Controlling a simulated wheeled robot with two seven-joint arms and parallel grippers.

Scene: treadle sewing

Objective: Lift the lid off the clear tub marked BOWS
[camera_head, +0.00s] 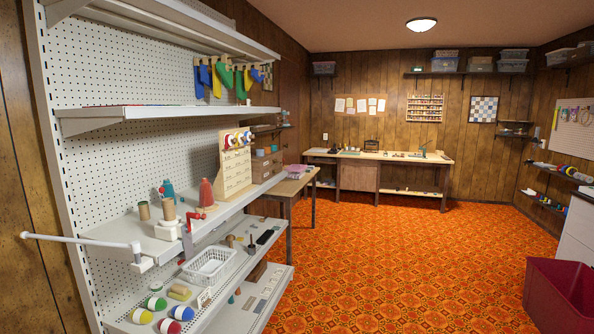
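No marking BOWS can be read from here, so I cannot tell which container is the tub. Small clear-looking tubs sit on the high back-wall shelf: one at its right (513,61) and one near its left end (444,64). A dark-tinted tub (324,68) sits on a short shelf at the back left. A pinkish, clear-looking tub (296,172) stands on the small wooden table beyond the white shelving. The lids are too small to make out clearly. Neither of my grippers is in view.
White pegboard shelving (125,112) fills the left, with a white rail (80,241) sticking out and a white basket (209,265) low down. A long workbench (380,156) stands at the back. A maroon bin (545,295) is at front right. The orange patterned floor (400,260) is clear between.

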